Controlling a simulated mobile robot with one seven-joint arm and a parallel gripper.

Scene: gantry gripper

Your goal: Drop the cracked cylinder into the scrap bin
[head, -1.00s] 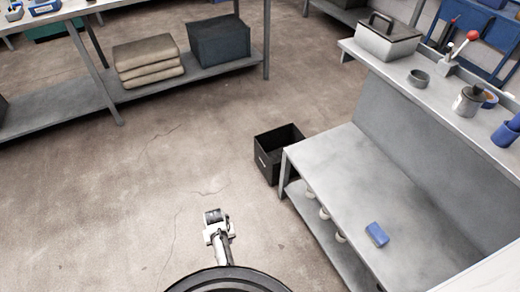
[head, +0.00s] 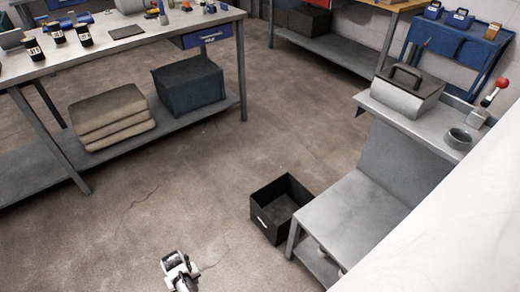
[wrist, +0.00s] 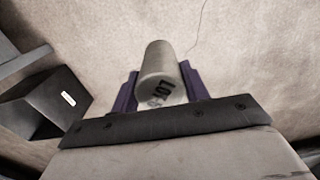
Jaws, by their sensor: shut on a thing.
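My gripper (head: 177,266) is shut on a grey cylinder (wrist: 160,68), which sits between the two purple-lined fingers in the wrist view. Dark printed lettering shows on the cylinder's near end; I cannot make out a crack on the side facing me. The scrap bin is probably the open black box (head: 268,223) with a small white label, standing on the floor by the grey bench. It also shows at the left of the wrist view (wrist: 40,102). My gripper is over bare floor, to the left of the box and apart from it. The box's visible inside looks empty.
A low grey bench (head: 345,215) stands right of the box, with a lidded grey case (head: 405,95) on its upper shelf. A long worktable (head: 150,38) with folded sacks (head: 112,118) and a dark crate (head: 188,87) below is at the left. The floor between is clear.

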